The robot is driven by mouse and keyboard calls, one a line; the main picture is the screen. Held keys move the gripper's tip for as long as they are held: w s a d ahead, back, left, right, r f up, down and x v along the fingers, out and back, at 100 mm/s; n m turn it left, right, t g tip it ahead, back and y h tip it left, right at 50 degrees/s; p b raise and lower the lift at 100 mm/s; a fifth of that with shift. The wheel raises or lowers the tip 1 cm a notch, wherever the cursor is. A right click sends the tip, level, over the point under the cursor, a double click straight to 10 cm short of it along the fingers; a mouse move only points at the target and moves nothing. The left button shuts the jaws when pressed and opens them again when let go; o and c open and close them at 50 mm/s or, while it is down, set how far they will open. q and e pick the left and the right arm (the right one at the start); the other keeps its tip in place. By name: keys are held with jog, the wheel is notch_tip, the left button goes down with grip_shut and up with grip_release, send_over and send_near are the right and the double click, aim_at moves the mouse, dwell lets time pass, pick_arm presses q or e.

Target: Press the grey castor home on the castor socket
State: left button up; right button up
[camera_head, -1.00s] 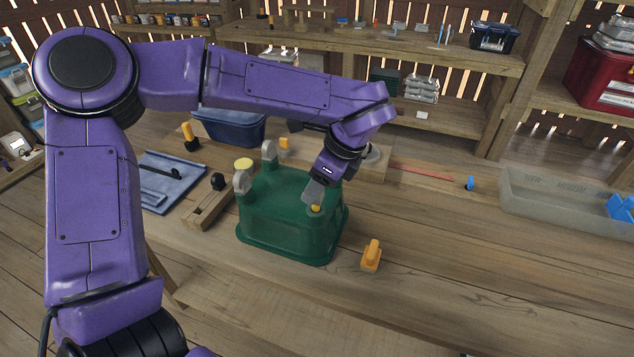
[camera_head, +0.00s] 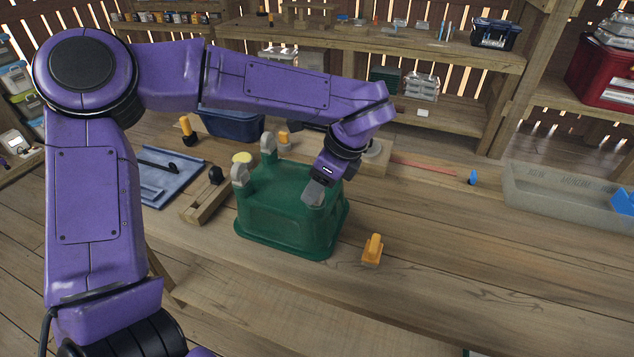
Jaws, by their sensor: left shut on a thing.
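A green bin (camera_head: 285,225) stands upside down on the wooden bench, with its wide rim on the bench. My left gripper (camera_head: 313,193) is at the near right corner of the bin's upturned bottom, pointing down. It is shut on a grey piece, apparently the grey castor, mostly hidden by the fingers. The castor socket under it is hidden, so I cannot tell how deep the castor sits. My right gripper is out of view.
An orange-yellow piece (camera_head: 372,250) lies right of the bin. A wooden block (camera_head: 205,195) with a black knob and a blue tray (camera_head: 165,178) are to its left. A blue bin (camera_head: 232,124) stands behind. A grey tray (camera_head: 560,195) is at the right. The bench front is clear.

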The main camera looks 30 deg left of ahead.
pick_arm(q)
jog(key=shift+f, duration=0.3)
jog(key=o, duration=1.1)
jog(key=shift+r, duration=0.1)
jog(key=shift+o, duration=0.2)
jog(key=v, duration=1)
jog(key=shift+r+b, duration=0.2)
jog(key=shift+b, duration=0.25)
jog(key=shift+d, duration=0.1)
